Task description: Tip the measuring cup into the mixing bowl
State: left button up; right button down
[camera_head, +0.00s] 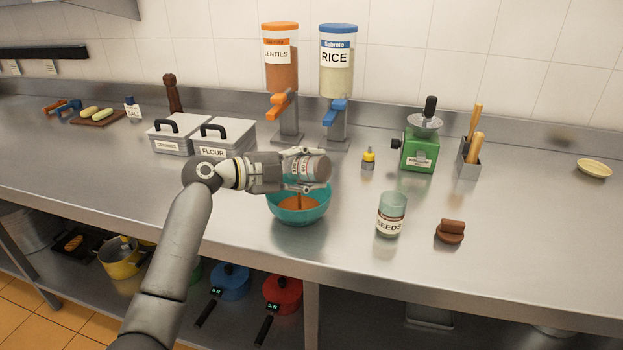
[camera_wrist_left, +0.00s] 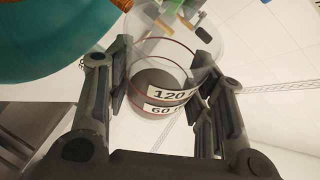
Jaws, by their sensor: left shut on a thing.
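My left gripper (camera_head: 303,170) is shut on the clear measuring cup (camera_head: 316,168). The cup lies tipped on its side above the teal mixing bowl (camera_head: 285,215). A thin brown streak shows between cup and bowl; it looks like falling contents. Orange-brown contents (camera_head: 299,203) show inside the bowl. In the left wrist view, the cup (camera_wrist_left: 160,78) sits between the two fingers, with "120" and "60" labels and brown contents near its base. The bowl (camera_wrist_left: 60,40) shows there at the upper left. My right gripper is out of view.
A seeds jar (camera_head: 391,217) and brown object (camera_head: 450,231) stand right of the bowl. The counter's right front is clear.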

pick_arm(q)
jog(key=shift+w+a+b, duration=0.1)
jog(key=shift+b, duration=0.3)
jog(key=shift+r+n, duration=0.1)
jog(key=shift+n, duration=0.2)
dwell(0.5)
